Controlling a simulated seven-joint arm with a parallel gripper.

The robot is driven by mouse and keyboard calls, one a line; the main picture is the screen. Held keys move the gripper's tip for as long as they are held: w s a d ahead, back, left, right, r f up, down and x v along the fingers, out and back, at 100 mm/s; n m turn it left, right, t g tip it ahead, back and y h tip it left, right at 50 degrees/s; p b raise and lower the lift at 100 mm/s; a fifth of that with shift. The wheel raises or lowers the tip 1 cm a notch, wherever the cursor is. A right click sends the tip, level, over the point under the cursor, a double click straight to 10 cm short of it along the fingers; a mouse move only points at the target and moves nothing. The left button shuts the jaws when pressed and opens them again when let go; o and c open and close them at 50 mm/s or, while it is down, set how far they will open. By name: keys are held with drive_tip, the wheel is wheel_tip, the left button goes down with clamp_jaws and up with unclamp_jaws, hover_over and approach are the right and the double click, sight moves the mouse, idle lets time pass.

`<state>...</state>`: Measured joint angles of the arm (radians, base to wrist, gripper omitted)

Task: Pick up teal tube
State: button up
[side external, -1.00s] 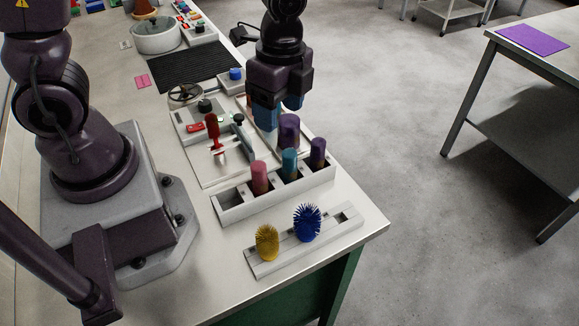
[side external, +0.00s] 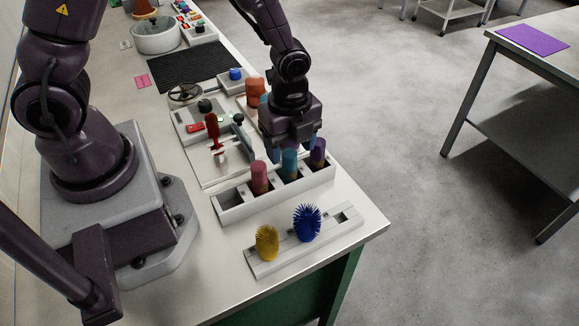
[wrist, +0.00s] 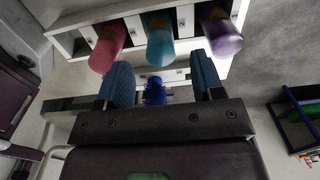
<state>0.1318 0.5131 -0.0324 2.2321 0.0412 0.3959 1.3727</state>
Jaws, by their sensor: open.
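The teal tube (side external: 289,163) stands upright in the middle slot of a white rack, between a pink tube (side external: 259,177) and a purple tube (side external: 318,152). In the wrist view the teal tube (wrist: 160,42) lies in line with the gap between my fingers. My gripper (side external: 291,146) is open and empty, just behind and above the teal tube. Its blue fingers (wrist: 157,80) show on both sides of the gap in the wrist view. The side view does not clearly show how far the fingertips are from the tube.
The white rack (side external: 233,208) stands near the table's front end. A low holder (side external: 267,265) in front bears a yellow brush (side external: 267,242) and a blue brush (side external: 307,222). A red-handled clamp (side external: 212,130) is behind left. An orange-topped object (side external: 254,88) stands behind my gripper.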

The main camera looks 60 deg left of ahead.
sight(290, 153)
drive_tip(key=f, duration=0.4)
drive_tip(key=shift+w+a+f, duration=0.1)
drive_tip(key=shift+a+f, duration=0.05)
drive_tip(key=shift+a, duration=0.1)
drive_tip(key=shift+c, duration=0.2)
drive_tip(key=c, duration=0.9)
drive_tip(key=shift+c, duration=0.2)
